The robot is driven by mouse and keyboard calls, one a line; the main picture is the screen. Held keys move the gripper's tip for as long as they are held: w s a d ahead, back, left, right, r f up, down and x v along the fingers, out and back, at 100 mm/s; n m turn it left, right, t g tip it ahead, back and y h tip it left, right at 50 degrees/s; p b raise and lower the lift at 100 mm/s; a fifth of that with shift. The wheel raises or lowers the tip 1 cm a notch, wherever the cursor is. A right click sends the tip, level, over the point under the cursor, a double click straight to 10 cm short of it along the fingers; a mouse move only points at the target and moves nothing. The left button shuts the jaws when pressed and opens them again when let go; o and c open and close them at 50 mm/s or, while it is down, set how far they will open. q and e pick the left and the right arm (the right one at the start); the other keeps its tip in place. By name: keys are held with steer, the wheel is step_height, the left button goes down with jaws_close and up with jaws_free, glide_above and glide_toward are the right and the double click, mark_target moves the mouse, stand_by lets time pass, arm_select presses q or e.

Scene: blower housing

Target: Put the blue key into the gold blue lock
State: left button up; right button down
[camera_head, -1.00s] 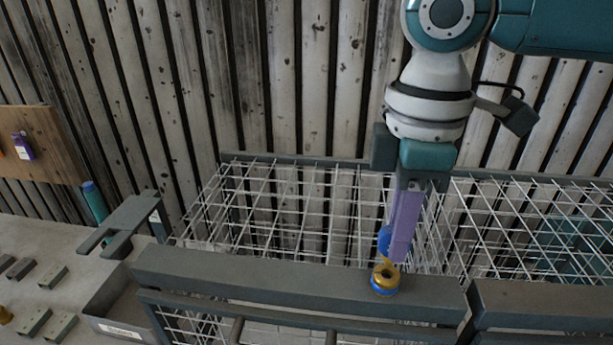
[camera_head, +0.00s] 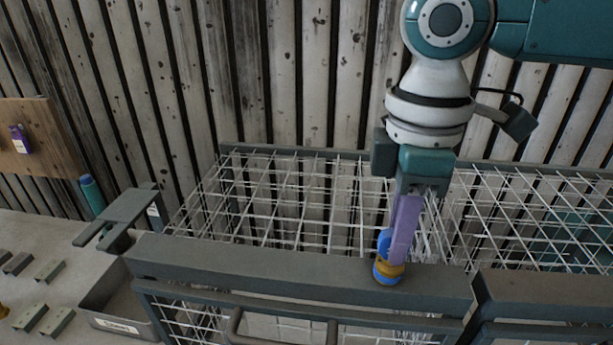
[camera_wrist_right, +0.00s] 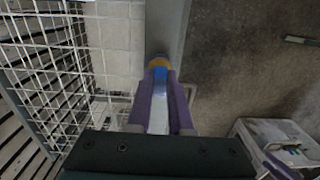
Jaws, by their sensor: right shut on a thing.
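The gold and blue lock (camera_head: 389,271) sits on the grey top rail of the wire cage. The blue key (camera_head: 384,243) is just above it, partly hidden behind the purple fingers of my right gripper (camera_head: 398,258). The right gripper points down and is shut on the key. In the right wrist view the key (camera_wrist_right: 159,84) lies between the two purple fingers, with the lock (camera_wrist_right: 158,62) at its far end. Key and lock meet or overlap in both views; I cannot tell how deep the key is in. My left gripper is not in view.
The wire mesh cage (camera_head: 285,200) spans the middle, with its grey rail (camera_head: 250,265) in front. At left are a grey forked fixture (camera_head: 125,212), a grey bin (camera_head: 105,300), several small grey blocks (camera_head: 30,318) and a wooden board (camera_head: 30,140) with a purple item.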

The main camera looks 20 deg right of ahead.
steer(key=shift+f, duration=0.1)
stand_by(0.3)
steer(key=c, duration=0.7)
jaws_free()
steer(key=shift+c, duration=0.2)
